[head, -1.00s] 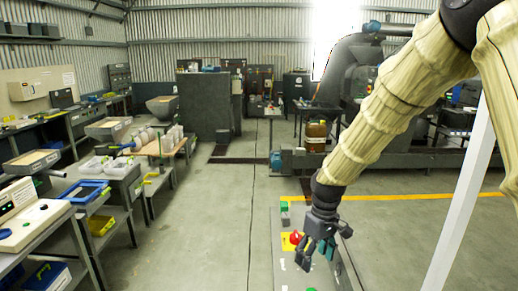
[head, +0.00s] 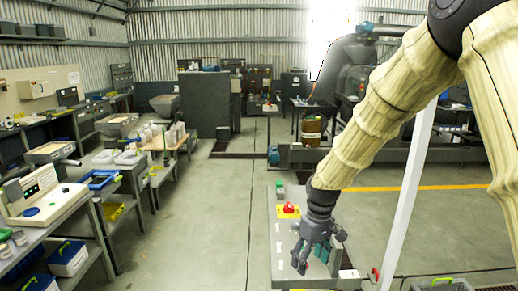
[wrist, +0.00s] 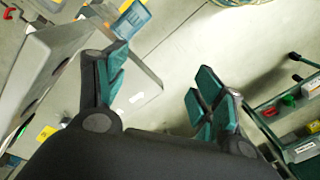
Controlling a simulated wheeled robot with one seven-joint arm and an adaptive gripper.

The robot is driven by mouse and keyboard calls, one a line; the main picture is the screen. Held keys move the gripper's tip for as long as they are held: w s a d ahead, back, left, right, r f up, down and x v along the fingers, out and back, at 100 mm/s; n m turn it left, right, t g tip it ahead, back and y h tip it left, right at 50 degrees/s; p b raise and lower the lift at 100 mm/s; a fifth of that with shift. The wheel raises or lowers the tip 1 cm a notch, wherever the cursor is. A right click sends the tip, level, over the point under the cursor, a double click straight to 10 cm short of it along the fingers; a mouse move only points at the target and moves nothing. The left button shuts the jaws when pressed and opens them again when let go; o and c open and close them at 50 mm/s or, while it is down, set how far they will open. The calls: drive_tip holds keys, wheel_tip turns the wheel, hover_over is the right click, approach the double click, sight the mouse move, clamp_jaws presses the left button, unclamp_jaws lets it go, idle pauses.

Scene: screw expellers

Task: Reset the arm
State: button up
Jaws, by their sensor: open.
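My gripper (head: 318,258) hangs at the end of my cream-sleeved arm, fingers pointing down, in the lower middle of the head view. It is in front of or above a grey control console with a red mushroom button (head: 289,208) on a yellow plate. The grey console top (wrist: 148,90) shows beyond the left finger. Whether the fingers touch the console cannot be told.
A white post (head: 408,190) stands right of my gripper. A crate with a green handle (head: 440,284) is at the bottom right. The middle aisle floor (head: 215,220) is clear.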

drive_tip(key=s+d+f+m+b, duration=0.15)
drive_tip(key=s+f, duration=0.45)
drive_tip(key=f, duration=0.7)
drive_tip(key=s+d+f+m+b, duration=0.15)
drive_tip(key=s+f, duration=0.45)
drive_tip(key=f, duration=0.6)
drive_tip(key=s+d+f+m, duration=0.1)
drive_tip(key=s+f, duration=0.4)
drive_tip(key=s, duration=0.3)
drive_tip(key=s+d+f+m+b, duration=0.1)
drive_tip(key=s+d+f, duration=0.1)
drive_tip(key=s+f, duration=0.3)
drive_tip(key=s+d+f+m+h, duration=0.1)
drive_tip(key=s+f, duration=0.5)
drive_tip(key=s, duration=0.6)
drive_tip(key=shift+s+d+m+b, duration=0.3)
drive_tip(key=shift+d+m+b, duration=0.1)
drive_tip(key=shift+d, duration=0.2)
drive_tip(key=shift+f, duration=0.1)
